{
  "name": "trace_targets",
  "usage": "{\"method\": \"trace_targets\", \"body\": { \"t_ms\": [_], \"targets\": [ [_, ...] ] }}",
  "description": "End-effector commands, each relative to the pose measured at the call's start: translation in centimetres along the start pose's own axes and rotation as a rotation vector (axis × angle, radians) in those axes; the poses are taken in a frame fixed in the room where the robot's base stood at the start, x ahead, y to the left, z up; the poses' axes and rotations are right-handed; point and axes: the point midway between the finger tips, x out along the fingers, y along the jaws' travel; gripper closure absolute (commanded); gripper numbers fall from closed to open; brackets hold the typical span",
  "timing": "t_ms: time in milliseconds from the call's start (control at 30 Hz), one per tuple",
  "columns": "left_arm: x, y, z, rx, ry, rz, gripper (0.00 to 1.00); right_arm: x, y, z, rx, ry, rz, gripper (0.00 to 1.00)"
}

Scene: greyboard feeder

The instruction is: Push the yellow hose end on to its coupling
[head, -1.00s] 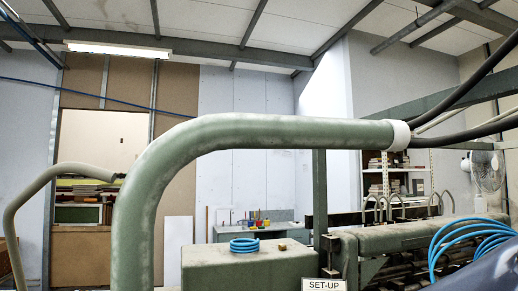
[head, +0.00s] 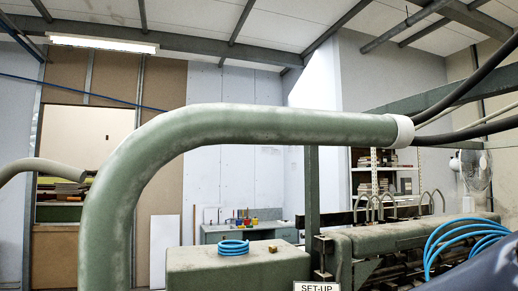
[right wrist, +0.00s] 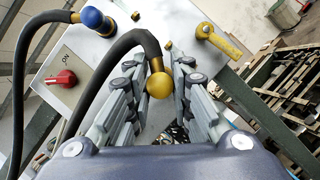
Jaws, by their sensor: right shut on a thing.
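In the right wrist view, the yellow hose end (right wrist: 160,86) is a round yellow cap on a black hose (right wrist: 118,47) that arches in from the left. My right gripper (right wrist: 166,70) is shut on the hose end, with one finger on each side of it. Small brass stubs show on the pale panel beyond: one (right wrist: 168,45) just past the fingertips, another (right wrist: 136,15) higher up. I cannot tell which is the yellow coupling. The hose end looks apart from both. My left gripper is in neither view.
The pale panel (right wrist: 118,78) carries a blue hose end (right wrist: 92,18), a red knob (right wrist: 66,78) and a yellow lever (right wrist: 218,38). In the head view, a thick green pipe (head: 260,125) crosses the middle. Blue hose coils (head: 462,238) lie at right. A SET-UP sign (head: 318,287) stands low.

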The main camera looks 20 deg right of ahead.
Motion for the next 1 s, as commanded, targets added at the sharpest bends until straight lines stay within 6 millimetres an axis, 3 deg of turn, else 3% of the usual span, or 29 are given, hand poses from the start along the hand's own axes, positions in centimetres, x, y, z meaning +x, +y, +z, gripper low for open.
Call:
{"method": "trace_targets", "body": {
  "t_ms": [167,467,1000],
  "targets": [
    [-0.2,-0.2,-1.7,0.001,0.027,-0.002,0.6,1.6,0.0,-0.6,0.0,-0.001,-0.002,1.0],
    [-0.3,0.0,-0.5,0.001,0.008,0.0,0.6,3.1,0.0,-1.2,0.0,-0.001,-0.001,1.0],
    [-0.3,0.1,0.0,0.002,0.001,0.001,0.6,3.2,0.0,-1.3,0.0,-0.001,0.0,1.0]
  ]
}}
